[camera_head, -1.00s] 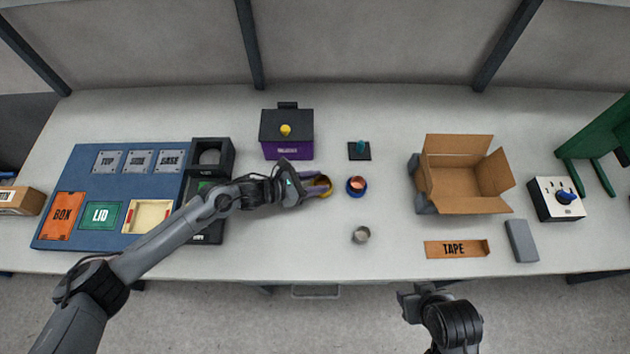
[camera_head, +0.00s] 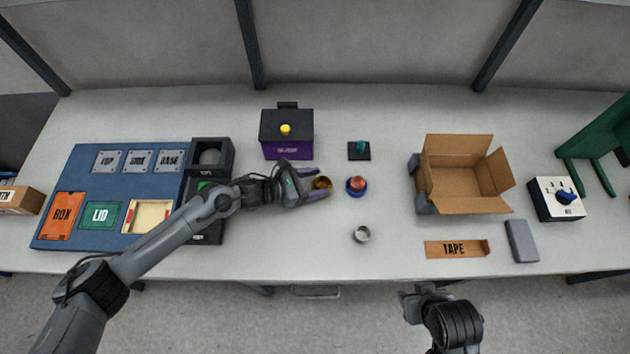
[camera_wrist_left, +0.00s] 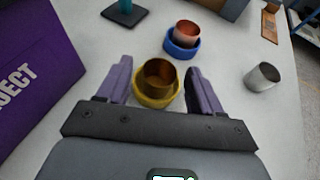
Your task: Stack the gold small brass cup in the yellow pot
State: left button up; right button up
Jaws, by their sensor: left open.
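The gold brass cup (camera_wrist_left: 159,78) stands upright inside the yellow pot (camera_wrist_left: 153,101), whose rim shows around the cup's lower part in the left wrist view.
A blue pot (camera_head: 356,193) holding a copper cup (camera_head: 358,184) stands just right. A grey cup (camera_head: 362,234) stands nearer the front. A purple box (camera_head: 288,148) is behind my left gripper. An open cardboard box (camera_head: 466,190) is at the right.

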pick_arm(q)
jog(key=v, duration=1.1)
jog(key=shift+w, duration=0.1)
jog(key=shift+s+a+r, duration=0.25)
jog(key=shift+a, duration=0.05)
jog(key=s+d+r+n+t+y, duration=0.1)
jog(key=s+d+n+t+y, duration=0.15)
jog(key=d+n, duration=0.8)
jog(key=s+a+n+y, duration=0.2)
jog(key=s+a+n, duration=0.1)
jog(key=n, duration=0.6)
jog(key=s+a+f+n+y, duration=0.1)
jog(key=s+a+n+y, duration=0.2)
jog(key=a+n, duration=0.3)
jog(key=s+a+f+n+g+y, duration=0.1)
jog(key=s+a+n+y, duration=0.2)
jog(key=n, duration=0.9)
jog(key=shift+s+a+n, duration=0.25)
jog(key=shift+s+a, duration=0.8)
jog(key=shift+s, duration=0.2)
jog(key=s+a+f+n+g+y, duration=0.1)
jog(key=s+a+n+g, duration=0.3)
jog(key=s+n, duration=0.5)
jog(key=s+a+f, duration=0.1)
jog(key=a, duration=0.1)
jog(key=shift+a, duration=0.25)
pick_arm(e)
jog(key=shift+a+r, duration=0.15)
